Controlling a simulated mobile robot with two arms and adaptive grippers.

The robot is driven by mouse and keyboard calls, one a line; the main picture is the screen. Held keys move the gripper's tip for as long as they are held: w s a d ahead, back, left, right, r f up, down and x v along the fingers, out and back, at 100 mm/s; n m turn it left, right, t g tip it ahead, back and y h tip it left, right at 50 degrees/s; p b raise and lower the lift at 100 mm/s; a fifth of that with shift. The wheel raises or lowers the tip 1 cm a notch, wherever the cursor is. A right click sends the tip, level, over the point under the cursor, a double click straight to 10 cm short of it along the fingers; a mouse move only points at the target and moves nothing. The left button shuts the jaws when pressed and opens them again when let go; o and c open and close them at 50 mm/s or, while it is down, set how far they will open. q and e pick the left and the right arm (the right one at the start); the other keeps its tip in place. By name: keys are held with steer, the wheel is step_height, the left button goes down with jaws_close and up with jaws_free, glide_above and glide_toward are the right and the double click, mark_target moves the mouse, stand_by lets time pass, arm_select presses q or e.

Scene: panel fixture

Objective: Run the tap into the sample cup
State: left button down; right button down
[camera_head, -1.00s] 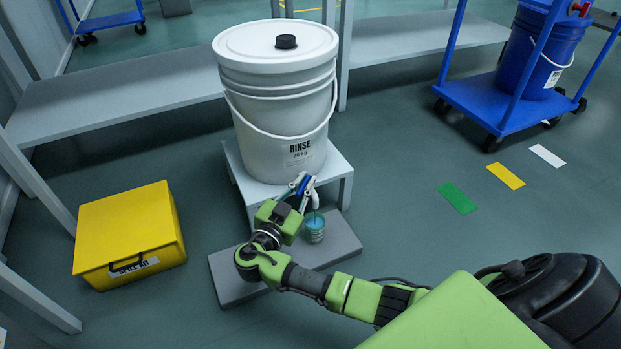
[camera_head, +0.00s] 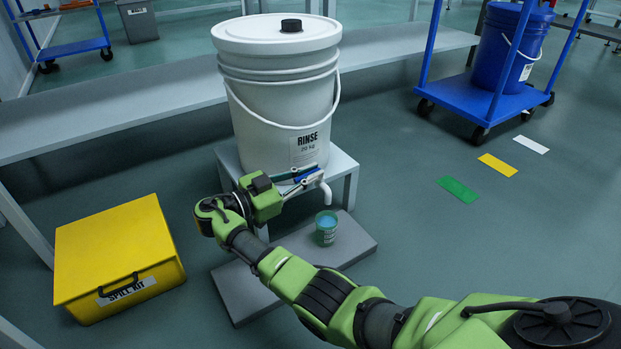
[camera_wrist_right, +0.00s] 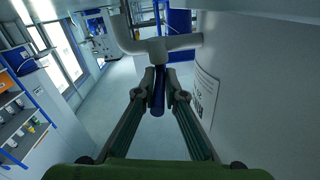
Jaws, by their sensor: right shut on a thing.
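The white tap (camera_head: 320,184) sticks out low on the front of the white RINSE bucket (camera_head: 262,112). My right gripper (camera_head: 299,180) is shut on the tap's blue lever and comes at it from the left. In the right wrist view the blue lever (camera_wrist_right: 158,97) sits between the two fingertips (camera_wrist_right: 160,92), below the white tap body (camera_wrist_right: 165,47). The sample cup (camera_head: 326,236), greenish with light blue inside, stands upright below the spout on a grey slab (camera_head: 352,240). I cannot make out a stream between spout and cup. My left gripper is not in view.
The bucket stands on a low grey stool (camera_head: 342,168). A yellow SPILL KIT box (camera_head: 115,255) is on the floor at left. A blue cart (camera_head: 480,100) with a blue bucket (camera_head: 508,48) stands at the back right. Floor at right is clear, with coloured strips.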

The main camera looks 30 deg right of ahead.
steer(key=shift+w+a+m+g, duration=0.1)
steer(key=shift+w+m+g, duration=0.15)
steer(key=shift+m+g, duration=0.15)
stand_by(0.3)
steer(key=c, duration=2.1)
jaws_free()
steer(key=shift+c, duration=0.2)
steer(key=a, duration=0.7)
steer(key=shift+a, duration=0.25)
steer(key=shift+s, duration=0.1)
